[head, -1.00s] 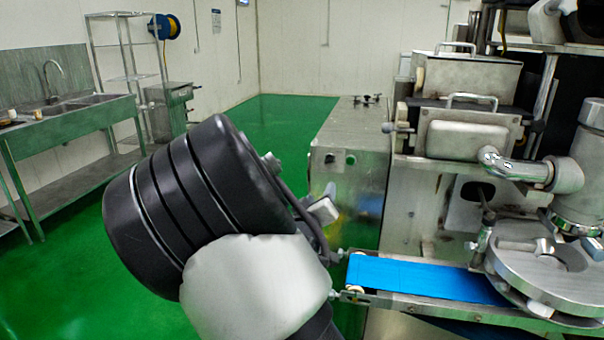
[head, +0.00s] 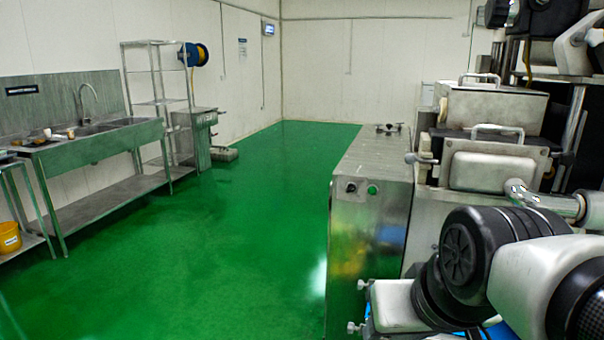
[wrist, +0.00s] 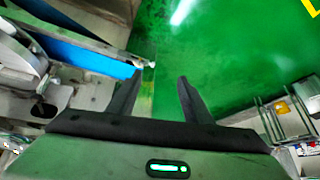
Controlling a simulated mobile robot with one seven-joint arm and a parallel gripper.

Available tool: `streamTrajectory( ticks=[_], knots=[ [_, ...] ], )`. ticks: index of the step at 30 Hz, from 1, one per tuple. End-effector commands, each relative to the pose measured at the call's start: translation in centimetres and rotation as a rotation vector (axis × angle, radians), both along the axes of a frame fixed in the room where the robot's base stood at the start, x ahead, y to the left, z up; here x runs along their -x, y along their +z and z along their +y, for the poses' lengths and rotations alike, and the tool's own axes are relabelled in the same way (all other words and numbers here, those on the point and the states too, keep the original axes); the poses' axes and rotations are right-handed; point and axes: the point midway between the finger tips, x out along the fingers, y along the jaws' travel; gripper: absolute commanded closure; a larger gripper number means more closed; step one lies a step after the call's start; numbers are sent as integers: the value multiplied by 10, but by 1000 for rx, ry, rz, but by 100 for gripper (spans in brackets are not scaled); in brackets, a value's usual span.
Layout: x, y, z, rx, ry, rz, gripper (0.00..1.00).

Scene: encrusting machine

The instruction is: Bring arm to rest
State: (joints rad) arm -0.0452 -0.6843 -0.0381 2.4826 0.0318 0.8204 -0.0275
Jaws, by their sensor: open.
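My gripper (wrist: 158,92) shows in the wrist view with its two dark fingers spread apart and nothing between them. It points down over the green floor (wrist: 215,45), just right of the blue conveyor belt (wrist: 85,48) of the encrusting machine. In the head view my arm fills the lower right, in front of the machine (head: 490,165), and my gripper is not visible there. The arm hides most of the belt and the round metal plate.
A steel cabinet (head: 370,215) with buttons stands beside the machine. A sink bench (head: 95,145), a wire shelf (head: 157,101) and a yellow bucket (head: 9,237) are along the left. The green floor (head: 225,230) between is clear.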

Motion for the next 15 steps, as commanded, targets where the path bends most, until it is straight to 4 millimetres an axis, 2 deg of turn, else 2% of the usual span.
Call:
streamTrajectory(
  ticks=[2, 3, 11, 15],
  knots=[
    [23, 1, -9, 39, -32, 20, 55],
    [28, 11, -11, 50, -41, 31, 55],
    [25, 72, -10, 44, -33, 32, 55],
    [25, 112, -9, 43, -32, 32, 55]
  ],
)
